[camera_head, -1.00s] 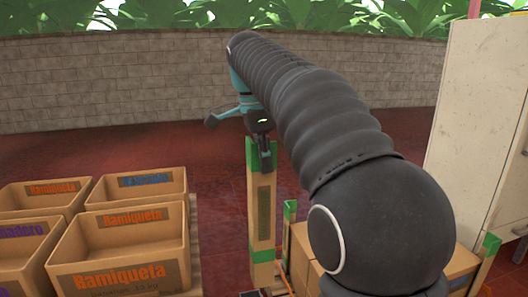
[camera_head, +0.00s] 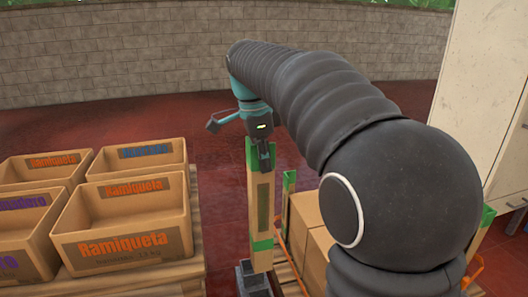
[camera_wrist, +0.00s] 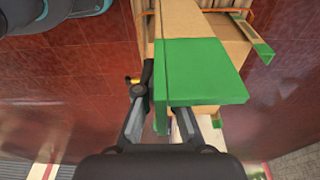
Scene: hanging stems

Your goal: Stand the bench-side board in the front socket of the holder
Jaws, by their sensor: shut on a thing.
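The tall tan board (camera_head: 262,205) with green bands near both ends stands upright in my grip in the head view. My gripper (camera_head: 263,158) is shut on its green top end. In the wrist view, the board's green end (camera_wrist: 203,72) fills the middle, with my gripper's fingers (camera_wrist: 165,115) at its near edge. A dark grey block-like thing (camera_head: 246,271), perhaps the holder, shows low in the head view beside the board's lower end. I cannot tell whether the board touches it or which socket it lines up with.
Open cardboard crates (camera_head: 125,222) stand on a pallet to the left. Boxes (camera_head: 308,225) with green corner posts and orange straps stand close on the right. A pale cabinet (camera_head: 487,90) is at far right. Red floor lies behind, up to a block wall (camera_head: 120,65).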

